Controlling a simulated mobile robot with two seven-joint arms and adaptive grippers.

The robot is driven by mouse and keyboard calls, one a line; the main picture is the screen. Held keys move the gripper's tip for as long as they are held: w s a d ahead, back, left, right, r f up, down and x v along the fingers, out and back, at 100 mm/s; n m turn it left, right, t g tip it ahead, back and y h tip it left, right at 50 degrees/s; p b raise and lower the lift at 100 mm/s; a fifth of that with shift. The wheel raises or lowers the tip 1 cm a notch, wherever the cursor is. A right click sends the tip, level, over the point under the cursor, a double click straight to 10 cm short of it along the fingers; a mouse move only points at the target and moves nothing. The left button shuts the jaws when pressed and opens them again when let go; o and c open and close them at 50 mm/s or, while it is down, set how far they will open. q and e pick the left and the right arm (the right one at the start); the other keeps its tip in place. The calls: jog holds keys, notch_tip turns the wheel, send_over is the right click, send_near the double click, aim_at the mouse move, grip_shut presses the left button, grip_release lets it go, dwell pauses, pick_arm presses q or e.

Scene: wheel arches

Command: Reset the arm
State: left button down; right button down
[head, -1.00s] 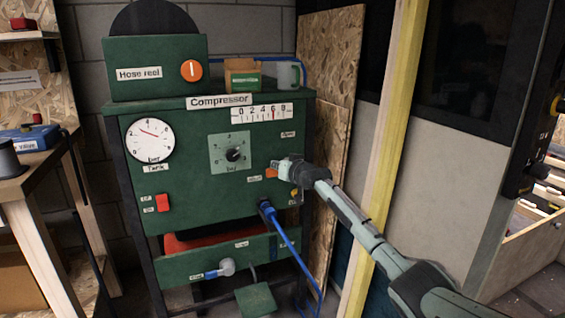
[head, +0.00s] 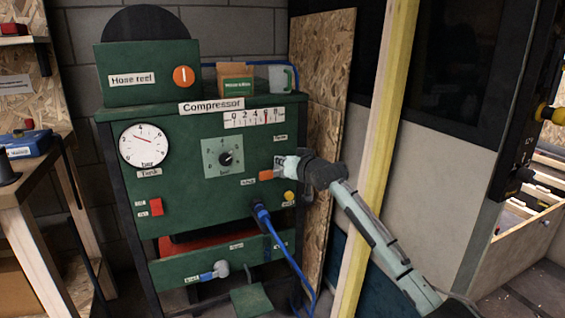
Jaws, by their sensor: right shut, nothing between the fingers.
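My right arm comes in from the lower right. My right gripper (head: 283,165) is shut and empty in front of the right side of the green compressor panel (head: 185,205). It is beside an orange switch (head: 266,175), and I cannot tell whether it touches it. A yellow button (head: 290,197) shows just below the gripper. My left gripper is not in view.
A blue hose (head: 281,251) hangs from the panel to the floor. A yellow wooden post (head: 376,160) stands close behind my right forearm. A wooden workbench (head: 35,180) is at the left. Open shelving (head: 530,215) is at the far right.

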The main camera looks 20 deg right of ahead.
jog(key=shift+s+r, duration=0.1)
jog(key=shift+s, duration=0.2)
jog(key=s+a+f+n+g, duration=0.1)
jog(key=s+f+g, duration=0.1)
jog(key=s+f, duration=0.65)
jog(key=s+a+f+g, duration=0.2)
jog(key=s+f, duration=0.2)
jog(key=f, duration=1)
jog(key=s+a+f+n+g, duration=0.15)
jog(key=s+f, duration=0.45)
jog(key=f, duration=0.6)
jog(key=s+a+f+g, duration=0.1)
jog(key=s+f+g, duration=0.1)
jog(key=s+f, duration=0.4)
jog(key=s+f+n+g+h, duration=0.1)
jog(key=s+f+g, duration=0.2)
jog(key=s, duration=1.2)
jog(key=s+a+f+g, duration=0.1)
jog(key=s+f+g, duration=0.1)
jog(key=s+f, duration=0.7)
jog(key=shift+s+a+f+n+h, duration=0.3)
jog(key=shift+s+a+f+n, duration=0.1)
jog(key=shift+s, duration=0.45)
